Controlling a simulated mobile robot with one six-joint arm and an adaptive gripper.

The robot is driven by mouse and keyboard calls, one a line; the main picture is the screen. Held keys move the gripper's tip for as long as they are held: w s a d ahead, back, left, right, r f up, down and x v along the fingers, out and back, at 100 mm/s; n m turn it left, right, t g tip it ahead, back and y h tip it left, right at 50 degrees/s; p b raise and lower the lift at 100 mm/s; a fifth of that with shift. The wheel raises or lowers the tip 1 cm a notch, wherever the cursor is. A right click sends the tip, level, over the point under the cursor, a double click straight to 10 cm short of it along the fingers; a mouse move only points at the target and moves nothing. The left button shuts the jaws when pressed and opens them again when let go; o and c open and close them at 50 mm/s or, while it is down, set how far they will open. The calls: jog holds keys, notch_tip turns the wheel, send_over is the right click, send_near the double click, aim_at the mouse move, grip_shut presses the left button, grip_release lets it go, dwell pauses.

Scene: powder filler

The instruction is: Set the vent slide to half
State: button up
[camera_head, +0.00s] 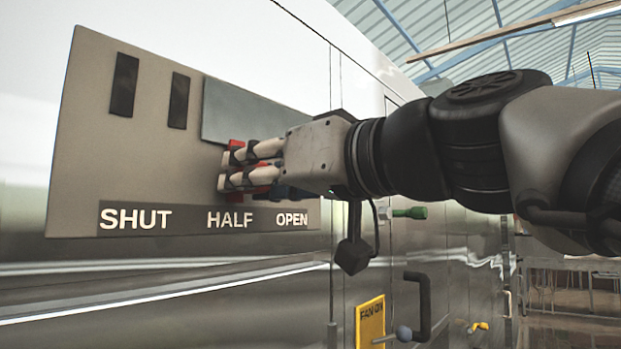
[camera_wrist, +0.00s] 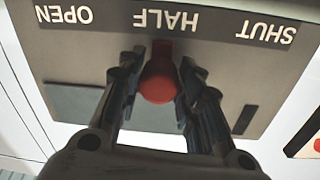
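The vent slide's red knob (camera_wrist: 159,80) sits between the two fingers of my gripper (camera_wrist: 158,78) in the wrist view, and both fingers appear to press its sides. The knob lines up with the HALF label (camera_wrist: 166,20), which reads upside down there. In the head view my gripper (camera_head: 236,168) is at the panel (camera_head: 85,130), above HALF (camera_head: 229,219), with red showing around the fingers. The slide's grey plate (camera_head: 250,112) lies behind and above the gripper. Two dark vent slots (camera_head: 123,85) show left of the plate. The slide's lower part is mostly hidden.
SHUT (camera_head: 136,218) is left of HALF and OPEN (camera_head: 291,219) is right. Lower right are a yellow FAN ON plate (camera_head: 370,320), a dark door handle (camera_head: 424,305) and a green knob (camera_head: 417,213). The space in front of the panel's left side is clear.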

jog(key=o, duration=0.4)
jog(key=shift+c, duration=0.2)
jog(key=v, duration=0.7)
jog(key=shift+s+d, duration=0.15)
jog(key=shift+d, duration=0.05)
